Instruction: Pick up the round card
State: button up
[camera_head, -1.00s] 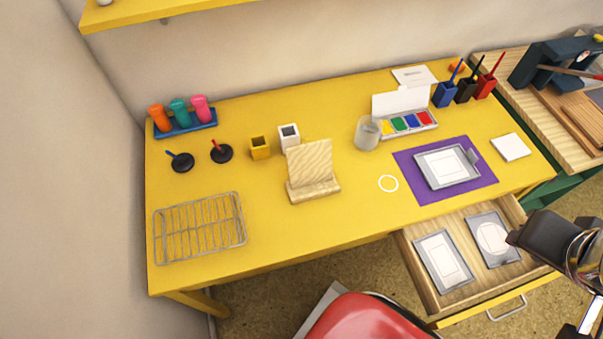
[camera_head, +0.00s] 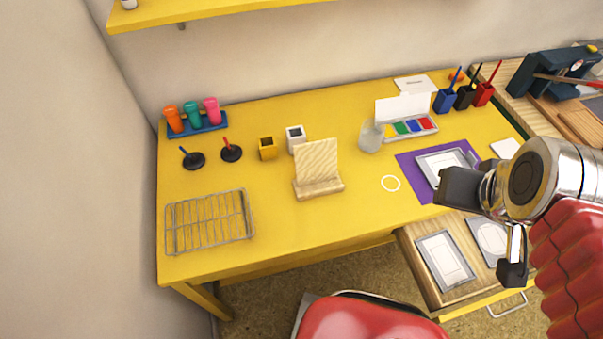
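A grey tray with a round white shape, possibly the round card (camera_head: 491,238), lies at the right of the open drawer, partly hidden behind my gripper. My gripper (camera_head: 487,231) is in front of the desk's right side and the drawer in the picture. Its two dark fingers are wide apart, with nothing seen held between them. I cannot tell its height above the drawer.
A second grey tray with a rectangular white card (camera_head: 445,261) lies in the drawer (camera_head: 415,255). The purple mat (camera_head: 411,171) bears a framed card (camera_head: 440,163). A wooden stand (camera_head: 318,165), wire rack (camera_head: 209,221) and glass jar (camera_head: 371,136) stand on the desk. A red seat (camera_head: 370,318) is in front.

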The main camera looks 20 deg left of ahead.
aim_at(491, 237)
jog(key=u, duration=3.25)
jog(key=k, duration=0.85)
jog(key=u, duration=0.05)
